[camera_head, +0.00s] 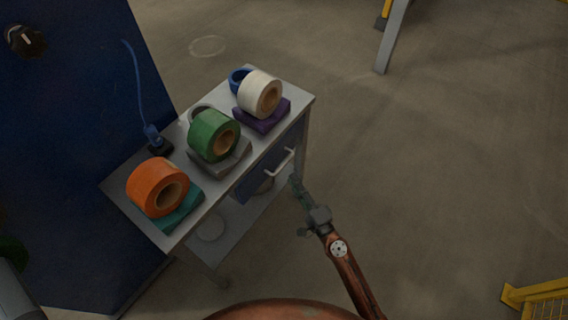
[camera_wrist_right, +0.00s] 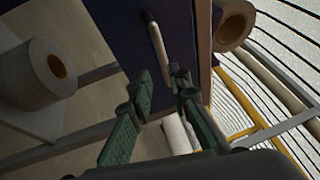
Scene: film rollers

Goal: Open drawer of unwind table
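The unwind table (camera_head: 222,225) is a grey table in the left half of the head view. Its dark blue drawer (camera_head: 262,181) sits under the tabletop on the right-facing side and looks shut. A pale bar handle (camera_head: 279,164) is on the drawer front. My right gripper (camera_head: 296,182) is just to the right of the handle, empty. In the right wrist view, the green fingers of my right gripper (camera_wrist_right: 162,80) are apart, with the handle (camera_wrist_right: 157,48) just beyond the fingertips. I cannot tell whether they touch it. My left gripper is not in view.
An orange roll (camera_head: 150,190), a green roll (camera_head: 207,134) and a white roll (camera_head: 257,94) rest on pads on the tabletop. A dark blue cabinet (camera_head: 70,130) stands at the left. A yellow frame (camera_head: 540,293) is at the lower right. The floor right of the table is clear.

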